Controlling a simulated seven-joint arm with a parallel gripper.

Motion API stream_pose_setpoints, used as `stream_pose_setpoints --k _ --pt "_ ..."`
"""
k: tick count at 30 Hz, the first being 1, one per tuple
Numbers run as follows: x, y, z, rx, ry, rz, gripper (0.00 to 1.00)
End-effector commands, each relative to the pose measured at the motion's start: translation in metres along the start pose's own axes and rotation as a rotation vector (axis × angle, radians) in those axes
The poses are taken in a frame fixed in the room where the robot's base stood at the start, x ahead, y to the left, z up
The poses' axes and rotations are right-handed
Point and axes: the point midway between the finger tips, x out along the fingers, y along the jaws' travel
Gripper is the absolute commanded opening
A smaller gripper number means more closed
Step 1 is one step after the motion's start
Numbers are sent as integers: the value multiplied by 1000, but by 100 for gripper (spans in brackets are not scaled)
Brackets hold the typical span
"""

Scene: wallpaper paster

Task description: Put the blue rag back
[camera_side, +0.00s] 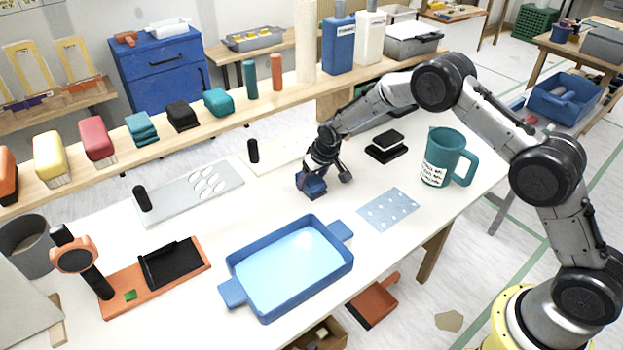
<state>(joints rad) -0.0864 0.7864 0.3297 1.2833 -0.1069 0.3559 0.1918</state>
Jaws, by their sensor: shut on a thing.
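My gripper (328,180) points down over the middle of the white table, behind the blue tray. It is shut on the blue rag (312,187), a small dark blue folded bundle at the left finger. The rag is at or just above the table top; I cannot tell whether it touches. The gripper hides part of it. No other blue rag is clear in this view.
A blue tray (241,270) of pale liquid stands in front. A dotted light-blue sheet (389,209), a teal mug (441,158) and a black block (387,147) lie to the right. A shelf (100,173) with brushes and bottles runs behind. An orange-based tool stand (122,303) is left.

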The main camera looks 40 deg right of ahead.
Motion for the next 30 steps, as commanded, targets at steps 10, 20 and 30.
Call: stream_pose_setpoints --k 10,20,30 --pt "2 0 0 -1 3 0 11" --pt "3 0 1 -1 3 0 99" --pt "-4 0 0 -1 6 0 99"
